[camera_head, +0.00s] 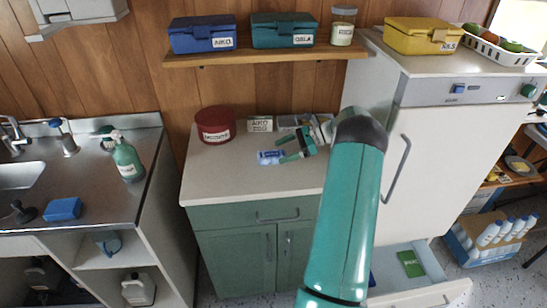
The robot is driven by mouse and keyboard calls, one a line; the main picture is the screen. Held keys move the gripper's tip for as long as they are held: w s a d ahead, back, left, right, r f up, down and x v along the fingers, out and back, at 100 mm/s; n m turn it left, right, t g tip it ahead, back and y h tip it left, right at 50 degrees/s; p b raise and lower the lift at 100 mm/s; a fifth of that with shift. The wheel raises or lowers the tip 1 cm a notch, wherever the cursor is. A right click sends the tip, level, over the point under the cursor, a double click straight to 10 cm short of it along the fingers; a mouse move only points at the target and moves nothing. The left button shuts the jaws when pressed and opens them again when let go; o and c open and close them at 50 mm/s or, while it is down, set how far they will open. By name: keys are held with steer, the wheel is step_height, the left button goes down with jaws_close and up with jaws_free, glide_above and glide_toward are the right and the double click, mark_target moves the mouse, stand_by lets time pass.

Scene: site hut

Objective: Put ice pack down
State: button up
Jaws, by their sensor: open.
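A small blue-and-white pack (271,157), which looks like the ice pack, lies flat on the pale top of the green cabinet (222,179). My gripper (281,150) reaches in from the right, low over the same top. Its two teal fingers are spread apart, one farther back and one nearer the front. The front fingertip is close by the pack's right end; I cannot tell whether they touch. My arm hides the right part of the cabinet top.
A red round tin (215,125) and a lettered card (260,124) stand behind the pack. The white fridge (440,150) is at right, with an open bottom drawer (430,294) holding a green pack (410,263). The cabinet top's front left is clear.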

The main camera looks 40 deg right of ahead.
mark_target(270, 154)
steer(key=x, duration=0.5)
steer(key=shift+r, duration=0.2)
steer(key=c, duration=1.2)
steer(key=shift+r, duration=0.2)
steer(key=shift+r, duration=0.3)
step_height(270, 154, up, 2)
steer(key=shift+r, duration=0.1)
steer(key=s+a+r, duration=0.2)
steer(key=s+r, duration=0.1)
steer(key=s, duration=0.1)
steer(key=s+a+r, duration=0.6)
steer(key=s+r, duration=0.1)
steer(key=shift+s, duration=0.35)
